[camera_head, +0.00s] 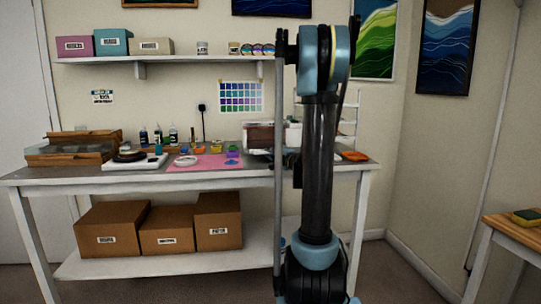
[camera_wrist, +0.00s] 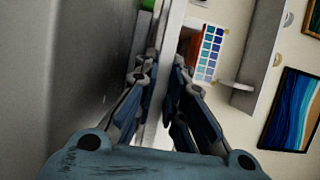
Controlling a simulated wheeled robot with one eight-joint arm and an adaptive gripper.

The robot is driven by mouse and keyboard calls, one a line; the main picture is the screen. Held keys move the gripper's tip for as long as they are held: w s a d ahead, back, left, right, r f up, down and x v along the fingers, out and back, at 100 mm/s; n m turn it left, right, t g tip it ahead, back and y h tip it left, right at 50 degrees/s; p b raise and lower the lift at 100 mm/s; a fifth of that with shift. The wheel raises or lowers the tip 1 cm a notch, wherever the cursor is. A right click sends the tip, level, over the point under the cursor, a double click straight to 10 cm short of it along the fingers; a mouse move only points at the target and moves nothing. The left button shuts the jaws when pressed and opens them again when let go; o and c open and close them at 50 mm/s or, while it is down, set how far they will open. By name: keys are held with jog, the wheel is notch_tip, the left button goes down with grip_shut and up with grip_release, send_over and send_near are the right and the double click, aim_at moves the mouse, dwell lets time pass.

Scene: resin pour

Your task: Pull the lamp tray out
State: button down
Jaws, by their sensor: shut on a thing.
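The lamp unit (camera_head: 293,133), a pale box with a reddish-brown window, stands on the right of the workbench, partly hidden behind my arm in the head view. A pale tray edge (camera_head: 258,152) shows low at its left side. In the wrist view, the lamp tray (camera_wrist: 171,35) appears as a narrow white strip running between my fingers. My gripper (camera_wrist: 163,68) is shut on this strip, with one finger on each side. The fingertips and the exact contact are partly hidden. My arm hides the gripper in the head view.
Left of the lamp, a pink mat (camera_head: 205,161) holds small cups and a white ring. Bottles (camera_head: 158,134), a white scale (camera_head: 135,161) and a wooden frame (camera_head: 75,149) stand farther left. An orange item (camera_head: 354,156) lies at the right end.

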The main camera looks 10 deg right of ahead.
jog(key=shift+f, duration=0.1)
jog(key=c, duration=1.6)
grip_release()
jog(key=shift+w, duration=0.1)
jog(key=shift+c, duration=0.2)
jog(key=v, duration=1.2)
jog(key=shift+a+f, duration=0.1)
